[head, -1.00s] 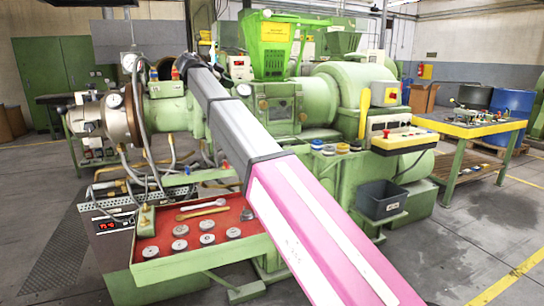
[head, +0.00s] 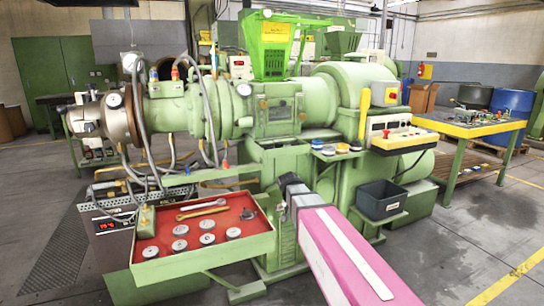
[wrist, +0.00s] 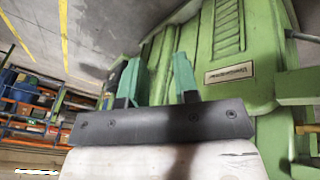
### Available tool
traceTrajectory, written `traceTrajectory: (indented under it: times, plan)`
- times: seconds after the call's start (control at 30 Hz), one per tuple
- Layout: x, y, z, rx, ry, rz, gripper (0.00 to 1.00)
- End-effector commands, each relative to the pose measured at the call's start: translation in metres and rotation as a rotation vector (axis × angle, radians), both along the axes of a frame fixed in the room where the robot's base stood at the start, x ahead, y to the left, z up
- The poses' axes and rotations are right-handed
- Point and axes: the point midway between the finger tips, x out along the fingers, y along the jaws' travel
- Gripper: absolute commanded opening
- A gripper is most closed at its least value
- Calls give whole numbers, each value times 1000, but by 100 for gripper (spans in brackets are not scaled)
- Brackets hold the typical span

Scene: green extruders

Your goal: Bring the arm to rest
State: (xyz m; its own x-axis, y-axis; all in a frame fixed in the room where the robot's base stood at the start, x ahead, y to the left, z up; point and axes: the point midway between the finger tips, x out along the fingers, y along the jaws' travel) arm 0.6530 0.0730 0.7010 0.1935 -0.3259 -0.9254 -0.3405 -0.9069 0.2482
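My gripper (wrist: 156,75) shows in the wrist view as two teal fingers on a dark grey mount. The fingers stand apart, with nothing held between them. The green extruder (wrist: 262,45) is behind them, with a small label plate to the right. In the head view my pink and grey arm runs from the lower right up to the middle, in front of the green extruder (head: 275,150). My gripper cannot be made out in the head view.
A red-lined tray (head: 215,233) with several metal discs and a wrench juts out at left. A yellow-edged table (head: 468,128) stands further right. Floor at lower right is clear.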

Motion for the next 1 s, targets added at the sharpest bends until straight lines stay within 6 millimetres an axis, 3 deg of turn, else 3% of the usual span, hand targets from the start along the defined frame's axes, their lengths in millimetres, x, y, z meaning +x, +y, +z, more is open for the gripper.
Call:
traceTrajectory:
  times: [0.03, 0.2, 0.43, 0.6, 1.0]
  plan:
    - [-26, -15, -19, 24, 42, 28, 28]
    - [-89, -46, -72, 127, 151, 147, 28]
    - [-156, -68, -116, 253, 228, 271, 28]
    - [-175, -73, -127, 295, 243, 312, 28]
    - [-176, -73, -128, 298, 244, 316, 28]
